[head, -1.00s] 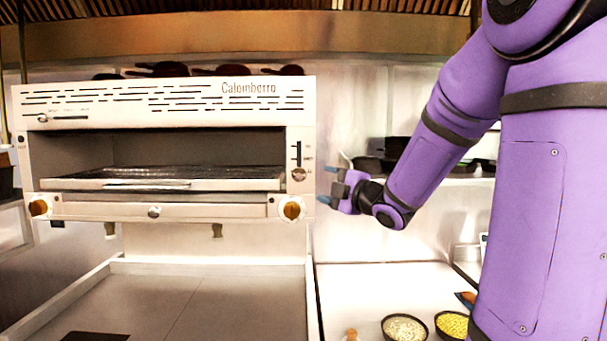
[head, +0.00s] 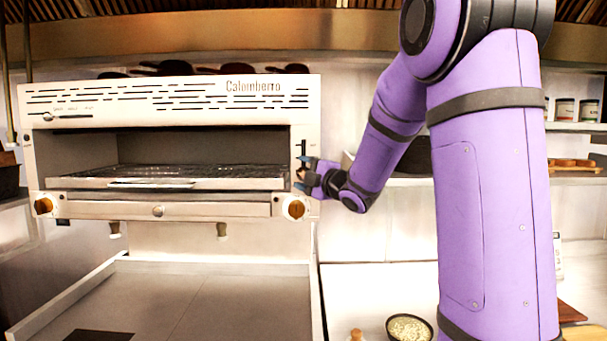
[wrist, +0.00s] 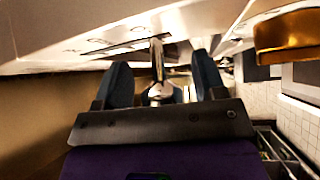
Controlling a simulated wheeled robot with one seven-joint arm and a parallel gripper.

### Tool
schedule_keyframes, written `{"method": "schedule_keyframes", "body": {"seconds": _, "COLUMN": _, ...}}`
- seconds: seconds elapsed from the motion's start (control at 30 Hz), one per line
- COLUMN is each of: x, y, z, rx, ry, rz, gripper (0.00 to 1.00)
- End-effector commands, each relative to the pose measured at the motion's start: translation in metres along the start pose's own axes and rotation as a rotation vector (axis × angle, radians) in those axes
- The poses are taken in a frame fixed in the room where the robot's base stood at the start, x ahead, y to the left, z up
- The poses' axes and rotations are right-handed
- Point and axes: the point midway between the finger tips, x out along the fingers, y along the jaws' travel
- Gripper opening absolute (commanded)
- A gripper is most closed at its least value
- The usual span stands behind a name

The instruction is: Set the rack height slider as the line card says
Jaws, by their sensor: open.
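The steel salamander grill (head: 170,107) hangs at left in the head view. The dark vertical slot of the rack height slider (head: 303,148) is on its right front post; my gripper covers the slider's lower part. My gripper (head: 303,174) reaches in from the right at the slot's lower end. In the wrist view my gripper (wrist: 160,78) is open, with a shiny metal knob (wrist: 158,88) between its dark fingers. I cannot tell whether either finger touches the knob. No line card can be read in these views.
An amber-faced dial (head: 296,209) sits just below my gripper; another dial (head: 43,206) is at far left. The wire rack (head: 180,172) lies inside the grill. A bowl of grains (head: 409,328) stands on the counter below. Open air lies below the grill.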

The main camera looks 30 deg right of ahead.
Motion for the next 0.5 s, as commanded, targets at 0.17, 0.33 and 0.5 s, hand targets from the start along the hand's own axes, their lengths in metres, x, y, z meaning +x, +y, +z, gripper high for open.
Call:
{"method": "schedule_keyframes", "body": {"seconds": 0.17, "x": 0.0033, "y": -0.0002, "z": 0.0001, "rx": 0.000, "ry": 0.000, "rz": -0.001, "gripper": 0.64}}
{"method": "schedule_keyframes", "body": {"seconds": 0.33, "x": 0.0031, "y": -0.0002, "z": 0.0001, "rx": 0.000, "ry": 0.000, "rz": -0.001, "gripper": 0.62}}
{"method": "schedule_keyframes", "body": {"seconds": 0.5, "x": 0.0030, "y": -0.0002, "z": 0.0000, "rx": 0.000, "ry": 0.000, "rz": -0.001, "gripper": 0.23}}
